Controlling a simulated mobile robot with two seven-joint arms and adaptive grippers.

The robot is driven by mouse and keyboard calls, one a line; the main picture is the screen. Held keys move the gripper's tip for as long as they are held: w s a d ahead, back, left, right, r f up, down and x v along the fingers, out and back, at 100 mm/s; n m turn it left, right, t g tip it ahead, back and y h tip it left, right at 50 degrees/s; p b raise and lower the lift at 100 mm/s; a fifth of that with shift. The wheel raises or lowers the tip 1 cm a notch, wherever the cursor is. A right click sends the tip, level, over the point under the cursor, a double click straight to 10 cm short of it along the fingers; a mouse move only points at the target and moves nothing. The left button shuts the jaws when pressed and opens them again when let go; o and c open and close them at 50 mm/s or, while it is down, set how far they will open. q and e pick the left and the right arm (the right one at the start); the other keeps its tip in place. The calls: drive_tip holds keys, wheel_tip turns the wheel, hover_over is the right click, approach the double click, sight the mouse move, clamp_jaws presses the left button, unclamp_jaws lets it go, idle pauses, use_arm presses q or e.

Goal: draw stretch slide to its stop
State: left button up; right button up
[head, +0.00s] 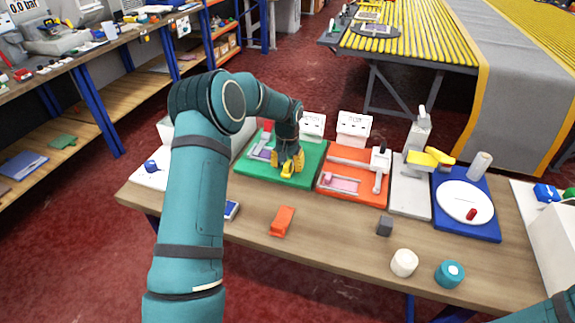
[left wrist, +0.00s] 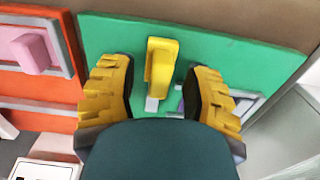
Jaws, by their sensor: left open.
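A green board (head: 245,172) lies on the workbench and fills much of the left wrist view (left wrist: 230,50). A yellow handle (head: 287,171) stands on it, which I take to be the stretch slide's grip. It also shows in the left wrist view (left wrist: 160,62), with a pale metal piece at its lower end. My left gripper (head: 290,163) is over the green board, open, with its yellow-padded fingers (left wrist: 160,75) on either side of the handle and visible gaps to both. The slide's stop cannot be made out. My right gripper is out of view.
An orange board (head: 330,183) with a pink block stands right of the green board. Further right are a grey press (head: 410,195) and a blue board with a white disc (head: 463,200). An orange block (head: 282,221) lies in front. White label stands (head: 353,127) are behind.

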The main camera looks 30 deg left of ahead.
use_arm(q)
clamp_jaws()
drive_tip(key=d, duration=0.3)
drive_tip(key=w+d, duration=0.1)
drive_tip(key=d, duration=0.2)
drive_tip(key=shift+w+d, duration=0.1)
drive_tip(key=shift+w, duration=0.1)
unclamp_jaws()
drive_tip(key=shift+w+d, duration=0.1)
drive_tip(key=shift+d, duration=0.05)
